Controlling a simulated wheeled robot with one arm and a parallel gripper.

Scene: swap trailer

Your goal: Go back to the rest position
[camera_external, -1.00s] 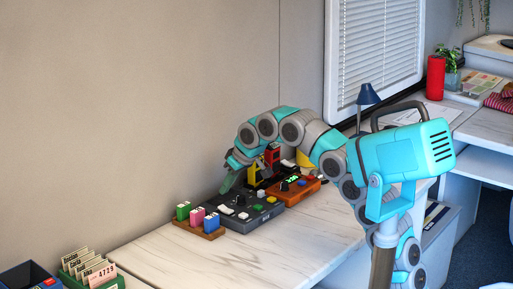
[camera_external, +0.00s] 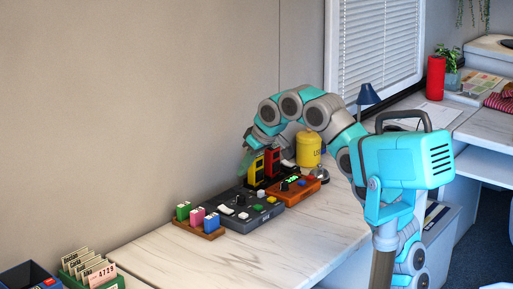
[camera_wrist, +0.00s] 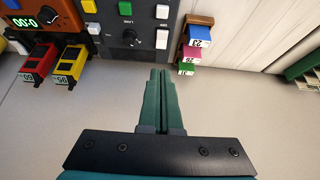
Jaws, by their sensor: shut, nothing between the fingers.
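My gripper (camera_external: 246,160) is at the end of my turquoise and grey arm, raised above the back edge of the dark control box. In the wrist view its green fingers (camera_wrist: 159,100) are shut together with nothing between them. The dark control box (camera_external: 268,211) carries several coloured buttons and a knob; it also shows in the wrist view (camera_wrist: 148,48). The gripper is apart from the things on the table.
A yellow block (camera_external: 257,168) and a red block (camera_external: 272,161) stand behind the boxes. The orange box (camera_external: 306,190) has a green display. A wooden rack (camera_external: 210,235) holds green, pink and blue blocks. A yellow canister (camera_external: 308,150) stands behind. The front tabletop (camera_external: 240,262) is clear.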

